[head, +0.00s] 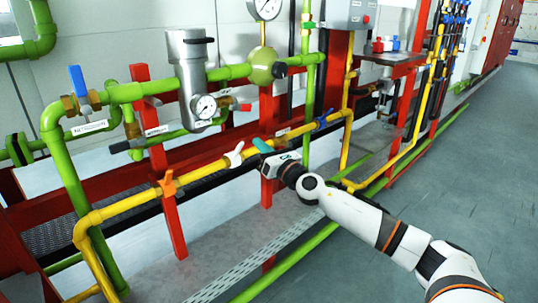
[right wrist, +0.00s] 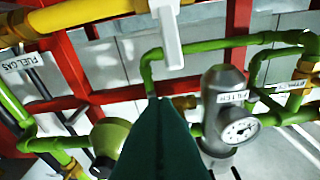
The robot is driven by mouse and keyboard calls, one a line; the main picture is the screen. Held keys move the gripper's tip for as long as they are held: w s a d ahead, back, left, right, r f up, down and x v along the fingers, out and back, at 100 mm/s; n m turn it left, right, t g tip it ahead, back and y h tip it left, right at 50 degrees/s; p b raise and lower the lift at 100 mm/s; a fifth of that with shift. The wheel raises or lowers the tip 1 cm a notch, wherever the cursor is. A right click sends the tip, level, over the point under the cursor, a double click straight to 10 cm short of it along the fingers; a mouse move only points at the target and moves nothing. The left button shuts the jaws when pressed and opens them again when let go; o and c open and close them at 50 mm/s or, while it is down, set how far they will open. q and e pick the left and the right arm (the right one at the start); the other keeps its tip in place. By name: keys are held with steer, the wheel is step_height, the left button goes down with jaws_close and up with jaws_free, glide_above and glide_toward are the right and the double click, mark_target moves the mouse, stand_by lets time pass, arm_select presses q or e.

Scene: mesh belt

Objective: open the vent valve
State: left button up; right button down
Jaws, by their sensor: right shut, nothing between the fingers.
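My right gripper (head: 260,145) is shut and empty, its teal fingers just right of a white valve handle (head: 234,155) on the yellow pipe (head: 205,172). In the right wrist view the dark green fingers (right wrist: 160,103) are together, and their tips point at the lower end of the white handle (right wrist: 168,35). Whether they touch it cannot be told. An orange handle (head: 168,183) sits further left on the same pipe and a blue handle (head: 326,118) further right. No readable label shows which one is the vent valve. My left gripper is out of view.
Behind the yellow pipe stand a grey filter housing (head: 188,58) with a gauge (head: 205,107), green pipes (head: 70,185) and a red frame (head: 174,225). A round green fitting (head: 262,66) is above my gripper. Open grey floor (head: 440,190) lies at the right.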

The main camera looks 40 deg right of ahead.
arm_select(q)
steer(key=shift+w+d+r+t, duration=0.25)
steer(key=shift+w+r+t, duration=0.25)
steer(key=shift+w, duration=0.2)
arm_select(e)
steer(key=shift+v, duration=1.75)
steer(key=shift+a+f, duration=0.1)
steer(key=shift+a, duration=0.05)
